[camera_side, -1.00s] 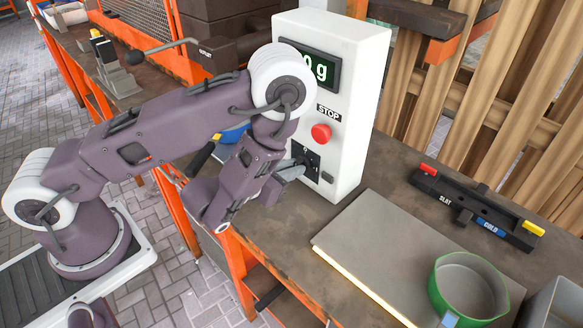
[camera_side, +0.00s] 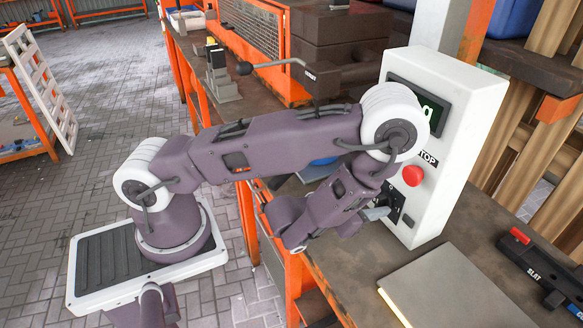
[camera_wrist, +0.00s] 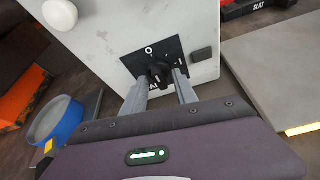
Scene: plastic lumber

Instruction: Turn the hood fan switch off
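A white control box (camera_side: 450,130) stands on the bench with a display, a red STOP button (camera_side: 412,175) and a black switch plate (camera_side: 397,206). In the wrist view, the plate (camera_wrist: 178,54) carries a small dark rotary knob (camera_wrist: 158,71), with a white circle mark above it and partly hidden lettering below. My gripper (camera_wrist: 160,81) has its two grey fingers on either side of this knob, close to the plate. Whether both fingers press on the knob is unclear. In the side view, my gripper (camera_side: 377,213) is at the plate and largely hides the knob.
A grey slab (camera_side: 450,285) lies on the bench to the right of the box, with a black SLAT-labelled fixture (camera_side: 545,268) beyond it. A lever device (camera_side: 330,75) stands behind my arm. A blue round container (camera_wrist: 62,122) is at left in the wrist view.

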